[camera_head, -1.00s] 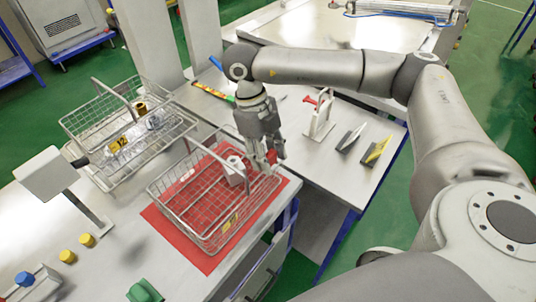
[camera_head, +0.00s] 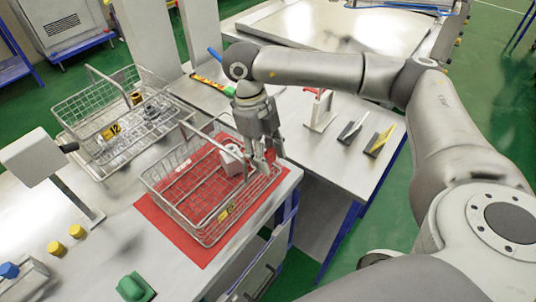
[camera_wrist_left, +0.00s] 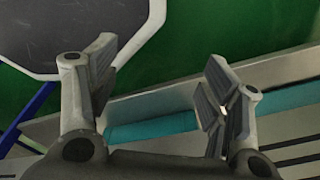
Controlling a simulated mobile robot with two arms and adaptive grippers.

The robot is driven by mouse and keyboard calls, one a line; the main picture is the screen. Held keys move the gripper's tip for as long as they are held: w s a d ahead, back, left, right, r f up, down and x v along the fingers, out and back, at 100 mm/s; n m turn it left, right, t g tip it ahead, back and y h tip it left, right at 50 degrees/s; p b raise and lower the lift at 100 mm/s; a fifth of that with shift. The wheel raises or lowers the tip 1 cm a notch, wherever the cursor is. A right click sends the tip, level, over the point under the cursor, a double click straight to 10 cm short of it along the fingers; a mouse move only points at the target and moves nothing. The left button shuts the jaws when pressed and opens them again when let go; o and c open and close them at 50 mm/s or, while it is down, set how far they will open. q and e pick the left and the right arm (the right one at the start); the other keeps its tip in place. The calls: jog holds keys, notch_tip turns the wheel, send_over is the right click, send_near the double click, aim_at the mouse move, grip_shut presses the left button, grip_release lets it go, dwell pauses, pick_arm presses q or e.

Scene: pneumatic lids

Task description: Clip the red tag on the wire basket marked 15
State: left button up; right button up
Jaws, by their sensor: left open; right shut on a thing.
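A wire basket (camera_head: 172,203) stands on a red mat, with a yellow label (camera_head: 224,213) whose number is too small to read surely. A second wire basket (camera_head: 75,124) behind it bears a yellow label marked 12 (camera_head: 111,131). My right gripper (camera_head: 267,166) points down at the right end rim of the basket on the mat. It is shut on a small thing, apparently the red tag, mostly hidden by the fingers. I cannot tell whether the tag touches the rim wire. My left gripper (camera_wrist_left: 160,65) is open and empty in the left wrist view.
A white box-shaped part (camera_head: 231,156) is inside the basket on the red mat (camera_head: 158,222). A white stand (camera_head: 320,112) with red on top and two small angled plates stand on the right-hand table. A post with a grey panel (camera_head: 34,160) rises at left.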

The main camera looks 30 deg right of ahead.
jog(key=shift+o, duration=0.3)
jog(key=shift+s+a+f, duration=0.1)
jog(key=shift+s+f, duration=0.15)
jog(key=shift+f, duration=0.3)
jog(key=shift+s+a+f, duration=0.1)
jog(key=shift+s+f, duration=0.15)
jog(key=shift+f, duration=0.3)
jog(key=shift+d+b, duration=0.1)
jog(key=shift+b, duration=0.25)
jog(key=shift+c, duration=0.7)
jog(key=o, duration=1.3)
jog(key=shift+w+d+f+g, duration=0.2)
jog(key=shift+w+d+g, duration=0.05)
jog(key=shift+w+g, duration=0.1)
jog(key=shift+r, duration=0.15)
jog(key=shift+r, duration=0.1)
jog(key=shift+o, duration=0.5)
